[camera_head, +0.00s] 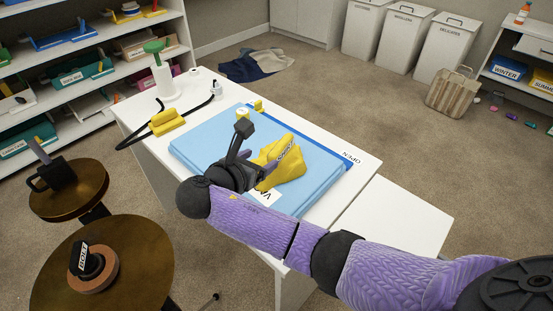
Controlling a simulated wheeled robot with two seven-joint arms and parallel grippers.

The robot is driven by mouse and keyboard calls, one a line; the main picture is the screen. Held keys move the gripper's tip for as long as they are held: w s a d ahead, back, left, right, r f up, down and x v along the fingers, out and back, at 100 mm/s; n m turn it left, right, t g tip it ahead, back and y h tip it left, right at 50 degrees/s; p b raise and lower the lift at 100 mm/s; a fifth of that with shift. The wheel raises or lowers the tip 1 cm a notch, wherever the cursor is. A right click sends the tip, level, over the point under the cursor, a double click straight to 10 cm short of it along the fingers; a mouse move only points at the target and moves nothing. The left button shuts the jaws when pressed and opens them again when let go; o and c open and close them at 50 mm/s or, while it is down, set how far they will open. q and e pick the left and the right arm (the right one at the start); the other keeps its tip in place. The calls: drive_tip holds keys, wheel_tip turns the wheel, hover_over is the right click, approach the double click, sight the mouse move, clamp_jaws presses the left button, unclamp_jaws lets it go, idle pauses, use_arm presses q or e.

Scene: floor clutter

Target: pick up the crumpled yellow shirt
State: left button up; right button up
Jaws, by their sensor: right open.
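The crumpled yellow shirt (285,166) lies in a heap on a light blue pad (205,143) on the white table. My right arm comes in from the lower right, and its dark gripper (258,157) is at the left side of the shirt, over the pad. The gripper is open, with one finger pointing up and the other close to the shirt. The wrist hides part of the pad and the shirt's left edge. I cannot tell if the finger touches the cloth. My left gripper is not in view.
A yellow iron-like object (167,122) with a black cord and a green-topped white bottle (161,74) stand at the table's far left. Dark and beige clothes (256,65) lie on the floor behind. White hampers (403,38) line the back wall.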

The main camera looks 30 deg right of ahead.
sight(272, 154)
drive_tip(key=b+x, duration=0.2)
drive_tip(key=x, duration=0.1)
drive_tip(key=f+b+x, duration=0.1)
drive_tip(key=b+x, duration=0.1)
drive_tip(key=x, duration=0.1)
drive_tip(key=b+x, duration=0.2)
drive_tip(key=x, duration=0.1)
drive_tip(key=shift+a+f, duration=0.1)
drive_tip(key=shift+f, duration=0.2)
drive_tip(key=shift+r, duration=0.3)
drive_tip(key=c, duration=0.9)
clamp_jaws()
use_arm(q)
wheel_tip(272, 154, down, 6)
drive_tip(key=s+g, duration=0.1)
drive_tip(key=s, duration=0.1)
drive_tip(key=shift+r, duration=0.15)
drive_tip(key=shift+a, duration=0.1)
